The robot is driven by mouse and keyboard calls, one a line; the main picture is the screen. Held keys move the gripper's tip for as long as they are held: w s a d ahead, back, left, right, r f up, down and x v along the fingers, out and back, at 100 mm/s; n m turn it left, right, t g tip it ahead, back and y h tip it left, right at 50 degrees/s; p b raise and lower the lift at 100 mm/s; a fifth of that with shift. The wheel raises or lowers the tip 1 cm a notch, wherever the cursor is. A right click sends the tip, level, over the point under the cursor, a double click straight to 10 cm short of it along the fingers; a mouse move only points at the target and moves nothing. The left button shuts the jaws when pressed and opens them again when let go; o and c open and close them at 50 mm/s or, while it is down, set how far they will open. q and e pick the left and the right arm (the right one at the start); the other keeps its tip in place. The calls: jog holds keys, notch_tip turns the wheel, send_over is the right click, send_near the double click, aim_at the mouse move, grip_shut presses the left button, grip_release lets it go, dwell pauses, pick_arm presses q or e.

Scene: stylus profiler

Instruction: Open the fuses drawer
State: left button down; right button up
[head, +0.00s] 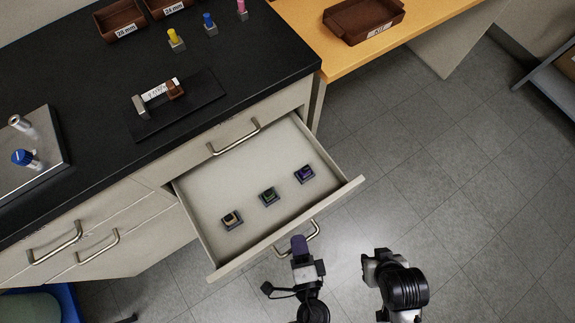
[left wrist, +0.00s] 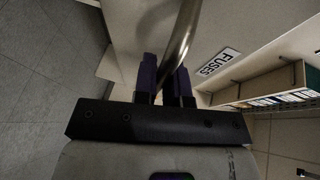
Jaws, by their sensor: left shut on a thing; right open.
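A pale drawer (head: 240,185) stands pulled out from the bench, with three small dark-based blocks inside. Its handle (head: 316,236) is a curved metal bar on the outer front, and it also shows in the left wrist view (left wrist: 181,38). The FUSES label (left wrist: 218,62) is on the pale front beside the handle. My left gripper (head: 299,244) is shut on the handle, with its purple fingers (left wrist: 165,80) either side of the bar. My right gripper (head: 372,268) is open and empty, right of the drawer and apart from it.
Black bench top (head: 85,85) carries a dark stand (head: 175,105), coloured-top pieces and brown trays. A closed drawer's handle (head: 235,137) lies behind the open drawer, with more handles at left. Yellow table (head: 335,65) is at back right. Floor (head: 460,190) on the right is clear.

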pick_arm(q)
jog(key=s+d, duration=0.5)
jog(key=s, duration=0.1)
jog(key=shift+s, duration=0.2)
jog(key=shift+r, duration=0.1)
jog(key=c, duration=1.2)
grip_release()
jog(key=p+v, duration=0.2)
jog(key=v, duration=1.1)
jog(key=shift+s+d+p, duration=0.25)
jog(key=shift+s+p, duration=0.15)
